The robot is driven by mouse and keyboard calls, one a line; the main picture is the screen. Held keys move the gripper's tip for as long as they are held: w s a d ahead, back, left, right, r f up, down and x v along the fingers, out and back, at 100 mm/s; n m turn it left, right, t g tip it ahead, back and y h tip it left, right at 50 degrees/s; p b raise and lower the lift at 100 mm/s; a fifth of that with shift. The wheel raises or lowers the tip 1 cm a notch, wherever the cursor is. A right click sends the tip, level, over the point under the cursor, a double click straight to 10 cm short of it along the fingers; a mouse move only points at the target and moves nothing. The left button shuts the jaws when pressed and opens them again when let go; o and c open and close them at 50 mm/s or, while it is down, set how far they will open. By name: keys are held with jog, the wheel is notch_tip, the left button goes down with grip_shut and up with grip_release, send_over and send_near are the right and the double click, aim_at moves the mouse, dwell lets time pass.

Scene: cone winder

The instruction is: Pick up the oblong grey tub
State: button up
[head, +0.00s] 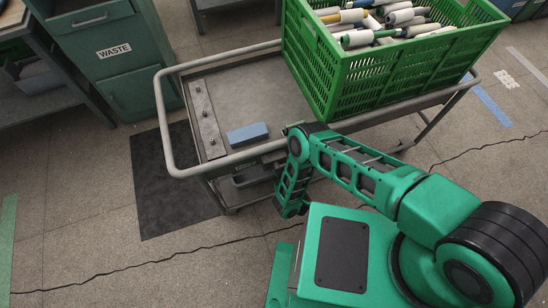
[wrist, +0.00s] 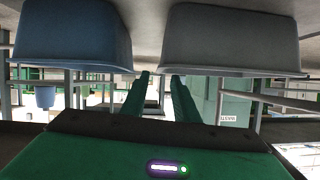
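The wrist view is upside down, so tubs seem to hang from a surface along its top edge. The grey tub (wrist: 230,40), oblong with slightly sloping walls, is on the right there. A similar blue tub (wrist: 72,38) is on the left, with a narrow gap between them. My gripper (wrist: 160,80) shows two green fingers, apart, with nothing between them. The fingertips point toward the gap, and I see no contact with either tub. In the head view, my gripper's fingers are hidden beside the cart's near side. A dark tub-like shape (head: 252,177) shows low under the cart's near edge.
The cart (head: 250,90) has a raised tube rail. A green crate (head: 400,75) full of cones stands at its right, and a blue block (head: 247,134) lies near its front edge. A green waste cabinet (head: 115,60) stands behind left. A dark mat (head: 165,185) lies on open floor.

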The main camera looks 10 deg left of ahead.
jog(key=x, duration=0.9)
jog(key=shift+s+a, duration=0.1)
jog(key=shift+a, duration=0.05)
grip_shut()
